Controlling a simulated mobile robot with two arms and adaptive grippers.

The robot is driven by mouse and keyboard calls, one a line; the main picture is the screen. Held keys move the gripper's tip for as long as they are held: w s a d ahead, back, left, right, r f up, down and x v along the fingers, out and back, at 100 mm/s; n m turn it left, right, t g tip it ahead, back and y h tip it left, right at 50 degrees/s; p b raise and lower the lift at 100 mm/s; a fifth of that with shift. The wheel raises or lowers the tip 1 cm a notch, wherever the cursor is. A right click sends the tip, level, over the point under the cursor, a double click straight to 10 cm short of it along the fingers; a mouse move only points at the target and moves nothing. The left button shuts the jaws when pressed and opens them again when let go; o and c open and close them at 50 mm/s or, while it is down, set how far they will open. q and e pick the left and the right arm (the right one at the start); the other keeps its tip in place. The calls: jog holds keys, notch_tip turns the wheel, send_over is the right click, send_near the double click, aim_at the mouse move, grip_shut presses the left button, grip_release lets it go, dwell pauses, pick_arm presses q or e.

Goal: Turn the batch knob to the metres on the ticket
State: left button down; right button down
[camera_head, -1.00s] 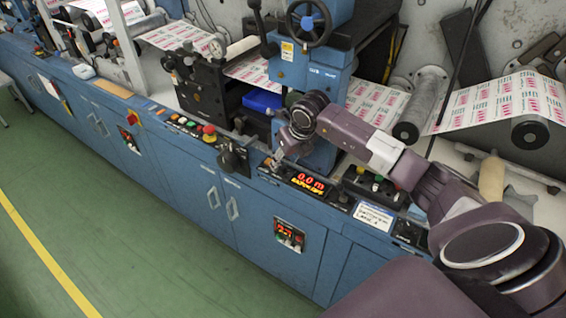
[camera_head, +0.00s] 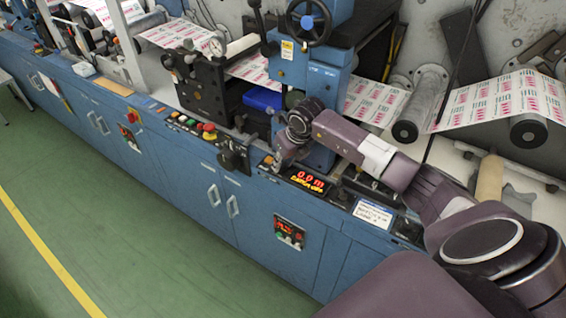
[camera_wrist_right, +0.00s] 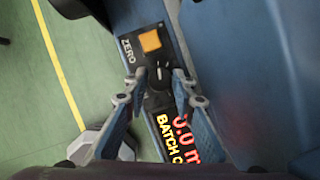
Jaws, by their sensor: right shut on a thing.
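The batch knob (camera_wrist_right: 162,72) is a small black knob with a white pointer line, seen in the right wrist view below an orange button. My right gripper (camera_wrist_right: 160,78) has one fingertip on each side of it and is shut on it; in the head view this gripper (camera_head: 276,168) is at the panel edge, hiding the knob. The display (camera_head: 307,181) beside it reads 0.0 m in red, with a yellow line under it that starts with BATCH in the wrist view. A white card (camera_head: 373,214), perhaps the ticket, lies right of the display; its text is too small to read. My left gripper is out of view.
The orange button (camera_wrist_right: 150,40) marked ZERO sits close to the knob. A black handle (camera_head: 232,157) and a row of coloured buttons (camera_head: 190,124) are to the left on the blue console (camera_head: 262,205). The blue press column (camera_head: 310,70) stands close behind my gripper. The green floor (camera_head: 120,235) is clear.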

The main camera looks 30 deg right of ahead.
jog(key=shift+m, duration=0.3)
jog(key=m+h+b, duration=0.1)
jog(key=m, duration=0.1)
jog(key=m+h+b, duration=0.1)
jog(key=m, duration=0.2)
jog(key=shift+w+a+f+b, duration=0.1)
jog(key=shift+w+a+b, duration=0.1)
jog(key=shift+b, duration=0.15)
jog(key=m+g+h+b, duration=0.1)
jog(key=m, duration=0.2)
jog(key=m+g+h+b, duration=0.1)
jog(key=m+b, duration=0.1)
jog(key=m, duration=0.1)
jog(key=shift+m, duration=0.4)
jog(key=m+g+b, duration=0.1)
jog(key=m, duration=0.1)
jog(key=m+g+b, duration=0.1)
jog(key=m, duration=0.2)
jog(key=shift+w+a+h+b, duration=0.1)
jog(key=shift+w+h+b, duration=0.1)
jog(key=shift+h+b, duration=0.15)
jog(key=m+g+b, duration=0.1)
jog(key=m, duration=0.2)
jog(key=m+g+y+b, duration=0.1)
jog(key=m, duration=0.2)
jog(key=shift+w, duration=0.1)
jog(key=shift+m+g, duration=0.3)
jog(key=c, duration=1.6)
grip_release()
